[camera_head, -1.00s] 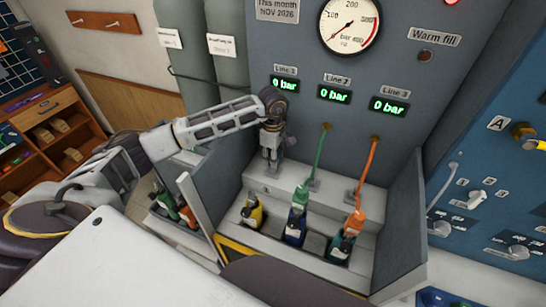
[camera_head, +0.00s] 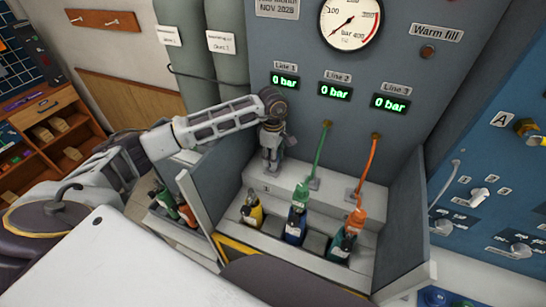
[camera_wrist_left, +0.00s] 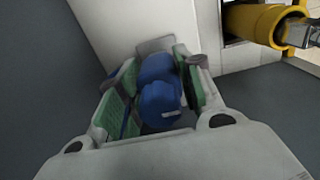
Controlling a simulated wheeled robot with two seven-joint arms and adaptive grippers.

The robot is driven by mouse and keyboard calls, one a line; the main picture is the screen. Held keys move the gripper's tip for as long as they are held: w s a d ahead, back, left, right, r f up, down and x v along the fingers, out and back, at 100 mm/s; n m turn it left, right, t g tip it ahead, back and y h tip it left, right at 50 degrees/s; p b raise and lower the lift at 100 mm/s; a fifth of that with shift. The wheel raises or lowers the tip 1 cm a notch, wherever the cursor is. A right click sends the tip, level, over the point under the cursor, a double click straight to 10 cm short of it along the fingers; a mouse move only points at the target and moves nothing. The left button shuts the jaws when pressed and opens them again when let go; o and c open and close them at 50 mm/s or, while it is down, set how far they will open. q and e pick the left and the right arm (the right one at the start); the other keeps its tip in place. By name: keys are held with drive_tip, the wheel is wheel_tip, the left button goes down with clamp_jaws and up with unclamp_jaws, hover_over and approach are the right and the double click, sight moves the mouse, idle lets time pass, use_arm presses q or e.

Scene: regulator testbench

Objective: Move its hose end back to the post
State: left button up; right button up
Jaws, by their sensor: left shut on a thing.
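My left gripper (camera_head: 272,167) is at the Line 1 place on the ledge, at the foot of the grey panel, pointing down. In the left wrist view its fingers (camera_wrist_left: 157,95) are shut on a blue hose end (camera_wrist_left: 160,88). A small grey plate (camera_wrist_left: 155,45) shows just behind the blue piece; I cannot tell whether they touch. In the head view the gripper hides the hose end and any post there. The yellow regulator bottle (camera_head: 251,211) stands in the bay in front of the gripper, with no hose seen on it. A yellow cylinder also shows in the wrist view (camera_wrist_left: 252,24).
Green (camera_head: 320,150) and orange (camera_head: 369,165) hoses run to the blue (camera_head: 295,226) and teal (camera_head: 341,247) bottles. Side walls (camera_head: 402,225) bound the bench. The Line 1 (camera_head: 285,82), Line 2 and Line 3 displays read 0 bar.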

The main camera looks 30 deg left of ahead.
use_arm(q)
drive_tip(key=shift+f, duration=0.25)
drive_tip(key=o, duration=1.3)
drive_tip(key=shift+r, duration=6.05)
wheel_tip(320, 180, up, 9)
drive_tip(key=p, duration=0.8)
drive_tip(key=shift+p, duration=0.4)
drive_tip(key=shift+r+p, duration=0.4)
